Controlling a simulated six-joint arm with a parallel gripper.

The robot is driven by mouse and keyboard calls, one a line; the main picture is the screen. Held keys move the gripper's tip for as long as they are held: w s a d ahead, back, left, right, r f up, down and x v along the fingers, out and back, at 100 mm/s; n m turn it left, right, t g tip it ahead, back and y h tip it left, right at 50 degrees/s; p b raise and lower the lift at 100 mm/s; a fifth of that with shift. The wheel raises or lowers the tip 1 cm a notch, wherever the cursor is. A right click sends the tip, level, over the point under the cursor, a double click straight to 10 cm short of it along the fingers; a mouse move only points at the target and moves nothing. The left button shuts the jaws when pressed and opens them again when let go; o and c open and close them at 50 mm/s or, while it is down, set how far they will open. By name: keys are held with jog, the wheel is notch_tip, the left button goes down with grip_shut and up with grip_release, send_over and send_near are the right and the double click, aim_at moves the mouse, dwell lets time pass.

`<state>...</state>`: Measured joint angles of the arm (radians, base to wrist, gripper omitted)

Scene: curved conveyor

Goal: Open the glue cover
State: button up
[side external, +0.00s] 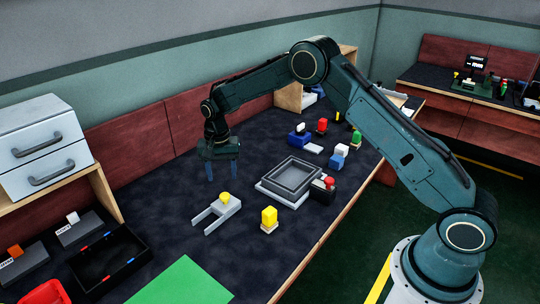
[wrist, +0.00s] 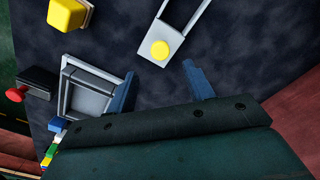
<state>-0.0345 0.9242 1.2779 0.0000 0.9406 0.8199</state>
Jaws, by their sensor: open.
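My gripper (side external: 221,179) is open and empty, fingers pointing down above the dark table; its two fingers also show in the wrist view (wrist: 159,72). No part is plainly marked as the glue cover. A grey two-pronged piece (side external: 207,217) with a round yellow knob (side external: 224,197) lies in front of my gripper. In the wrist view the yellow knob (wrist: 160,50) is just beyond the gap between my fingertips, untouched. A grey square tray-like piece (side external: 290,176) on a lighter base lies to the right; one finger partly overlaps it in the wrist view (wrist: 70,92).
A yellow block (side external: 269,216) on a small base and a black box with a red top (side external: 323,192) stand near the tray. Several coloured blocks stand farther back. A green sheet (side external: 180,283), a black tray (side external: 107,268) and white drawers (side external: 43,145) are at the left.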

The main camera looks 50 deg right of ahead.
aim_at(224, 195)
jog(key=shift+f, duration=3.95)
grip_shut()
jog(key=shift+a, duration=0.1)
